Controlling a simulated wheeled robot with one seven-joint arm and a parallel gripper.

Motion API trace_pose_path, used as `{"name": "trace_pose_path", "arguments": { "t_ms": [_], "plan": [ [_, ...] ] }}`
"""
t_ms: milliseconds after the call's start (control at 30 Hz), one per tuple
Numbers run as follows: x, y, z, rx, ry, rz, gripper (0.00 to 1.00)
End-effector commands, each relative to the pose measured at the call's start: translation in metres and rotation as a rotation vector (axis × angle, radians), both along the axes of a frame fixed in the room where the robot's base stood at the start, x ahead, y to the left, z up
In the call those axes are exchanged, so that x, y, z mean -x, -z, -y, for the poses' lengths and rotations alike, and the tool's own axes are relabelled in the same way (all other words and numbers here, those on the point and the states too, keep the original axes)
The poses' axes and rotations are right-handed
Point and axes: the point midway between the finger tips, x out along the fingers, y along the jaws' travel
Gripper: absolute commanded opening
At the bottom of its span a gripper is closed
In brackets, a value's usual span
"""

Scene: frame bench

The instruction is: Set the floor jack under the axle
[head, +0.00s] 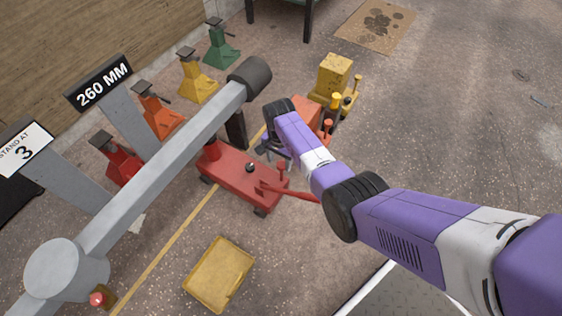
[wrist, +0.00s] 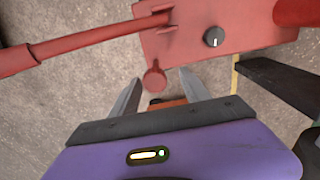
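The red floor jack (head: 240,178) sits on the floor just right of the grey axle beam (head: 165,155) in the head view. Its red saddle post (head: 213,151) is close to the beam's edge; I cannot tell whether it is under it. Its handle (head: 295,193) points right. The wrist view shows the red jack body (wrist: 185,42), its black knob (wrist: 213,37), its handle (wrist: 90,42) and a round-headed red post (wrist: 154,78). My gripper (wrist: 160,77) is open, with that post between its fingertips; contact is not clear. In the head view, my gripper (head: 272,148) is partly hidden by my arm.
An orange jack (head: 304,108) and a yellow jack (head: 333,75) stand behind my wrist. Red, orange, yellow and green stands (head: 218,48) line the wall side. A "260 MM" sign (head: 99,82) is by the axle.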

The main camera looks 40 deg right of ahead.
Motion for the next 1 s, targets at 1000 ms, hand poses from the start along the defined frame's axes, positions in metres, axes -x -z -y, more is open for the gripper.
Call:
{"name": "trace_pose_path", "arguments": {
  "t_ms": [1000],
  "plan": [
    [0.001,-0.078,0.000,0.000,0.001,-0.003,0.54]
  ]
}}
